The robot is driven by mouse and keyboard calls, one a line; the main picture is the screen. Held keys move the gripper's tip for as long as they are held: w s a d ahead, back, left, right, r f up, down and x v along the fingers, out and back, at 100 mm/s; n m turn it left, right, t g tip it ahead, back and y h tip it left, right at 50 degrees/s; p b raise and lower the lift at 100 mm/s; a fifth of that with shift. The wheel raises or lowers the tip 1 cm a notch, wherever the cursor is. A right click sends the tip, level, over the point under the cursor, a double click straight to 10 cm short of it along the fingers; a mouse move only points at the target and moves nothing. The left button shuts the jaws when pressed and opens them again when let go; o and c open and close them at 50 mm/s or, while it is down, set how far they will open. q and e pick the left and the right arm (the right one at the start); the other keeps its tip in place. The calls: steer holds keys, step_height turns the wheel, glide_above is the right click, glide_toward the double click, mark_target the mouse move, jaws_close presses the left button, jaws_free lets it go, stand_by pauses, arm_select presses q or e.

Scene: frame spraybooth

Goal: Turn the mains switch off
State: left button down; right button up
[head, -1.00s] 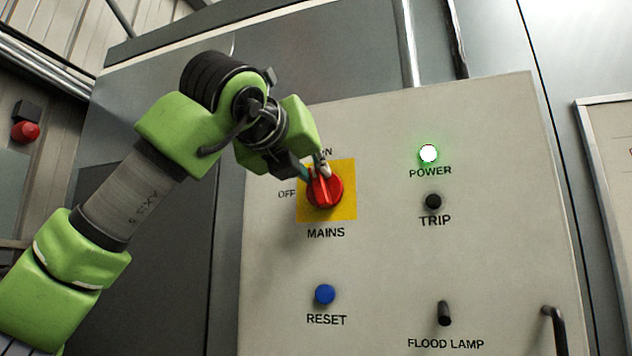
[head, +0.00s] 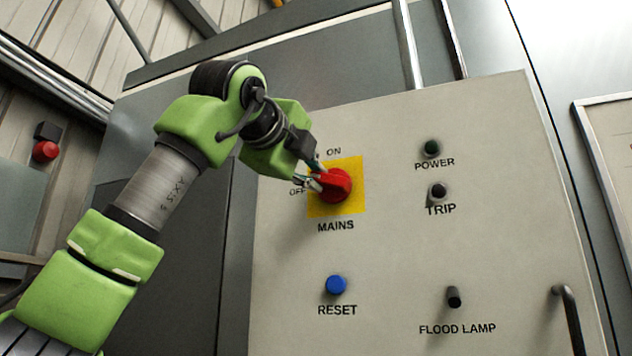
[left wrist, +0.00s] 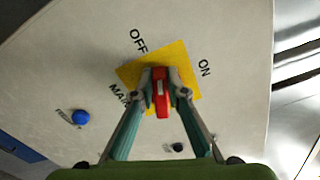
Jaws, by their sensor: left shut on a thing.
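The red mains switch (head: 334,184) sits on a yellow plate (head: 350,208) marked ON above and OFF at the left. Its handle now lies toward the OFF side. My left gripper (head: 318,180) is shut on the handle. In the left wrist view the red handle (left wrist: 161,92) stands between the two fingertips of my left gripper (left wrist: 160,88), on the yellow plate (left wrist: 185,62). The power lamp (head: 431,148) is dark. My right gripper is not in view.
The pale panel also carries a dark trip lamp (head: 438,190), a blue reset button (head: 336,285), a black flood lamp switch (head: 454,297) and a black handle (head: 569,318) at its lower right. A red button (head: 45,151) is on the wall at far left.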

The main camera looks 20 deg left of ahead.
arm_select(q)
steer(key=shift+a+f+n+b, duration=0.15)
steer(key=shift+n+b, duration=0.15)
steer(key=shift+n, duration=0.35)
steer(key=shift+d+f+n+b, duration=0.1)
steer(key=shift+f+n+b, duration=0.15)
steer(key=shift+n, duration=0.35)
steer(key=shift+a+f+n+b, duration=0.1)
steer(key=shift+n+b, duration=0.2)
steer(key=shift+n, duration=0.35)
steer(key=c, duration=2)
jaws_free()
steer(key=shift+s, duration=0.1)
steer(key=s, duration=1.2)
steer(key=shift+a, duration=0.25)
